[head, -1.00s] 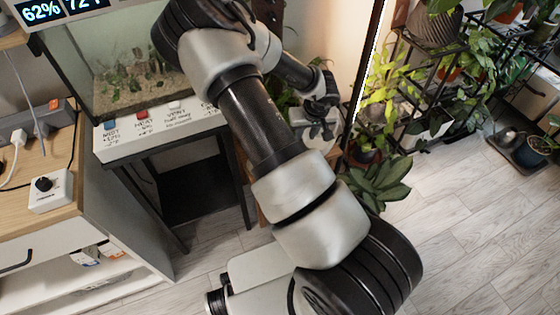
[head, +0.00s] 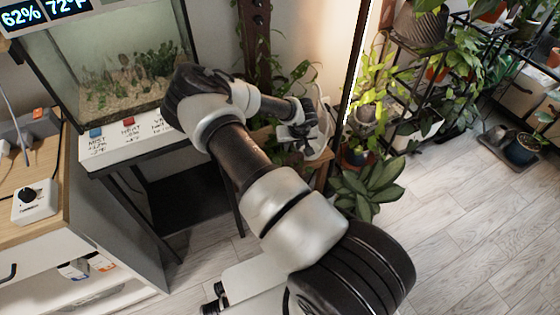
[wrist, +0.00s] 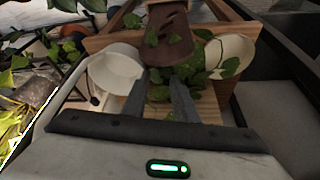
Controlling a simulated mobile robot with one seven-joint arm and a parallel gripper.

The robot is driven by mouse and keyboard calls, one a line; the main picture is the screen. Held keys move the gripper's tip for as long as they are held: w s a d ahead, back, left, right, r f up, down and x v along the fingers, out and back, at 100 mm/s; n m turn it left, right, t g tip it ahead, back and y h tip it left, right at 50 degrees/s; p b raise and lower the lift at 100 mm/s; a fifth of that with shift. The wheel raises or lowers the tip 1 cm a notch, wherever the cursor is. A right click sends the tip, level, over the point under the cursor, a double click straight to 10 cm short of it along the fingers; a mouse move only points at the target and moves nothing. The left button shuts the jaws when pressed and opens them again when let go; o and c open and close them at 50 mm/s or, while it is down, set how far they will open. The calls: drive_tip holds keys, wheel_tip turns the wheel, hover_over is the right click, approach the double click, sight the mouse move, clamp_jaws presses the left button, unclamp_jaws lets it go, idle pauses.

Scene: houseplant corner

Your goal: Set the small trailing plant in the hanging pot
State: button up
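In the wrist view, my gripper's (wrist: 163,80) two dark fingers stand apart. Green trailing leaves (wrist: 160,93) show between and beyond them; I see no clear grip on a pot. A white pot (wrist: 115,68) is left of the fingers, and a cream pot (wrist: 232,54) with leaves over it is to the right. I cannot tell for certain which is the hanging pot. A brown slotted board (wrist: 168,38) with leaves rises beyond the fingertips. In the head view, my gripper (head: 302,138) is beside a pale pot, low by the wall, and largely hides the plant.
A wooden stand (wrist: 207,107) lies under the leaves. A glass terrarium (head: 115,70) on a black table is left of my arm. Leafy floor plants (head: 368,185) and a black plant rack stand to the right.

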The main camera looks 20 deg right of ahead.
sight(291, 153)
drive_tip(key=x, duration=0.4)
drive_tip(key=shift+s+f+b, duration=0.1)
drive_tip(key=shift+b, duration=0.25)
clamp_jaws()
idle(1.0)
